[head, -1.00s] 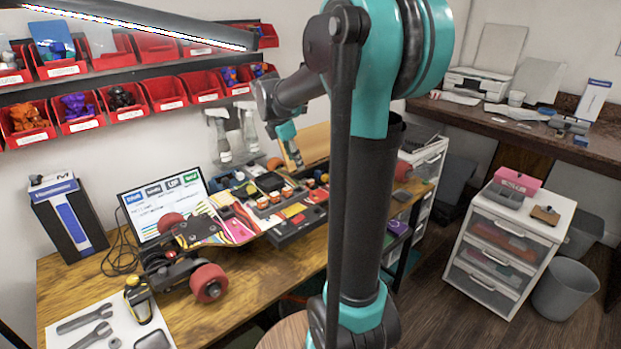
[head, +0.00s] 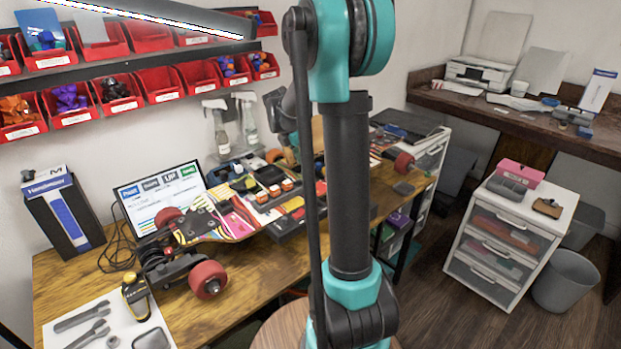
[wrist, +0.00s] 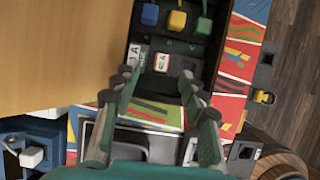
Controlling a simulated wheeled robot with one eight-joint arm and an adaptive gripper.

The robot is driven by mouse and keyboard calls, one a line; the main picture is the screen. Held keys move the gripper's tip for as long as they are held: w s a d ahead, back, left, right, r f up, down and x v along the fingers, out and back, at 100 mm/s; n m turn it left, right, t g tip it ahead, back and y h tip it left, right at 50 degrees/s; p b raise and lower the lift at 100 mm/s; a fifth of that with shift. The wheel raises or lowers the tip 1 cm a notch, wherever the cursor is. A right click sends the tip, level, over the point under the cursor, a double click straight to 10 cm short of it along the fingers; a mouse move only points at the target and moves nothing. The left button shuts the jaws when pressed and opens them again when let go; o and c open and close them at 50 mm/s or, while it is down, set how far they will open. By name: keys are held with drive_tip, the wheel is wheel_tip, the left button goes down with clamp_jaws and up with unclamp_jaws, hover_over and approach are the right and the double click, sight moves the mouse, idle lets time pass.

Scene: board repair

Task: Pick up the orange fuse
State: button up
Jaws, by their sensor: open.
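My gripper (wrist: 160,78) is open, with its two fingers apart and nothing seen between them. In the wrist view it hangs over a dark fuse tray (wrist: 170,45) with printed amp labels. A yellow-orange fuse (wrist: 177,20) stands in the tray near the top of that view, beyond the fingertips. In the head view small orange pieces (head: 275,190) show on the bench; I cannot tell which is the orange fuse. My arm hides the gripper's fingers there.
A skateboard with red wheels (head: 209,279) and a laptop (head: 160,195) are on the wooden bench (head: 250,285). Spray bottles (head: 219,130) stand behind the trays, below red bins (head: 163,84). A drawer unit (head: 505,240) stands at the right.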

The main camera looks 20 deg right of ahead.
sight(310, 174)
drive_tip(key=shift+x, duration=2.85)
drive_tip(key=shift+s, duration=0.2)
drive_tip(key=shift+c, duration=0.6)
clamp_jaws()
